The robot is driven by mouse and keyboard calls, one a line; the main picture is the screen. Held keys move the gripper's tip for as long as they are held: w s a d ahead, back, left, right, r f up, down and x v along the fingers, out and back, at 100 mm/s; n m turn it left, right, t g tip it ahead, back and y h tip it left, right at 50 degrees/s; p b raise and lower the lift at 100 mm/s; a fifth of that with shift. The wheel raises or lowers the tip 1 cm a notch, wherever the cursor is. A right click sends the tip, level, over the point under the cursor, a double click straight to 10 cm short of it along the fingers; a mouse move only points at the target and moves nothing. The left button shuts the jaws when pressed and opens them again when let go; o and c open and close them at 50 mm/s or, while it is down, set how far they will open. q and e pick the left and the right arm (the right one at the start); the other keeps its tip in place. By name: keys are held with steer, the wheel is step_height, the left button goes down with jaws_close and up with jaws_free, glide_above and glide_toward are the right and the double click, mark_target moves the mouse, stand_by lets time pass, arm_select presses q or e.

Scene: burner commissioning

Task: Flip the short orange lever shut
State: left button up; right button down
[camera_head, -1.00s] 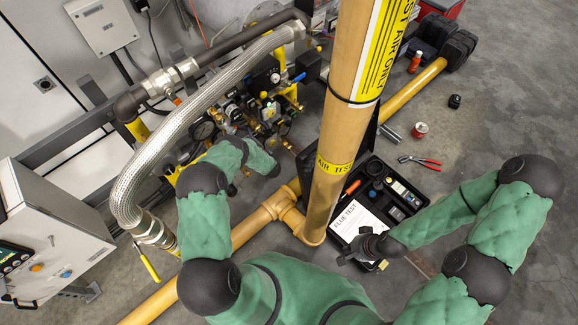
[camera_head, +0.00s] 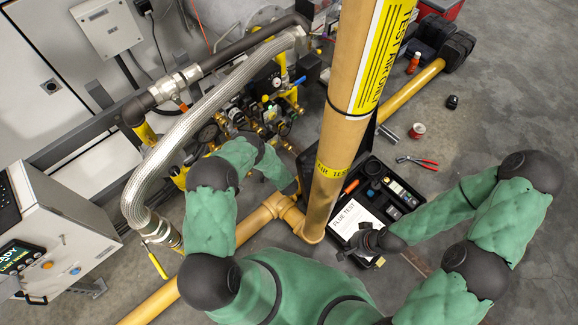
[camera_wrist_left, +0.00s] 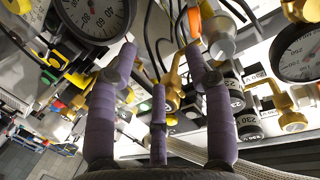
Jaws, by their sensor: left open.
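A small orange lever-like piece (camera_head: 182,105) shows on the dark pipe beside the silver fitting in the head view; I cannot tell for sure that it is the short orange lever. My left gripper is hidden behind my own forearm in the head view, near the valve cluster (camera_head: 262,112).
A large gauge (camera_wrist_left: 92,18) and another gauge (camera_wrist_left: 298,55) crowd the left wrist view. A braided hose (camera_head: 165,150) arches left of the valves. An upright yellow pipe (camera_head: 345,130) stands between my arms. The open black case (camera_head: 418,190) lies on the floor.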

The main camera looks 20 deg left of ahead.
arm_select(q)
steer(key=s+d+r+m+g+h+p, duration=0.1)
steer(key=s+d+h+p, duration=0.1)
steer(key=d+h, duration=0.4)
steer(key=s+d+r+m+g+h+p, duration=0.1)
steer(key=s+d+r+m+h+p, duration=0.1)
steer(key=d+h, duration=0.4)
steer(key=shift+s+d+m+p, duration=0.35)
steer(key=shift+s+d, duration=0.4)
steer(key=shift+d, duration=1.2)
steer(key=shift+f, duration=0.1)
